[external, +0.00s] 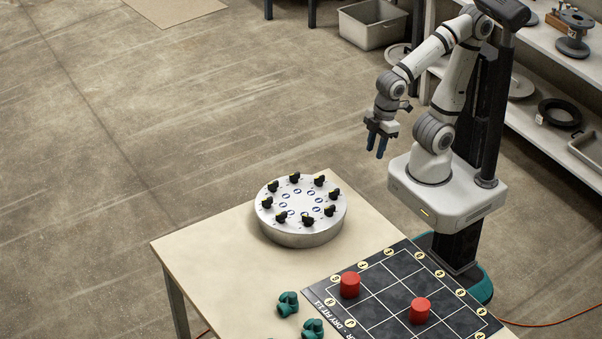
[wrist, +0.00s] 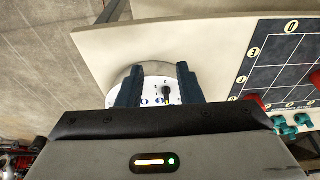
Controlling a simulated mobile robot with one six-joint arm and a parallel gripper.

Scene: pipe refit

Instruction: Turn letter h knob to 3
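A round metal drum (external: 300,236) stands on the table, with a ring of several black knobs on its top. The knobs have yellow marks, and blue-ringed labels sit inside the ring; the letters are too small to read, so I cannot tell which knob is h. My gripper (external: 377,150) hangs in the air above and to the right of the drum, pointing down, apart from all knobs. Its two dark blue fingers are spread with nothing between them. In the wrist view my gripper (wrist: 156,78) shows a gap between the fingers, and one black knob (wrist: 166,93) is visible through it. The fingers hide other knobs.
A black grid board (external: 390,290) with two red cylinders (external: 350,285) lies on the table to the right of the drum. Green pipe fittings (external: 288,303) lie near the front. The tabletop left of the drum is clear. Shelves (external: 550,65) stand behind the arm.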

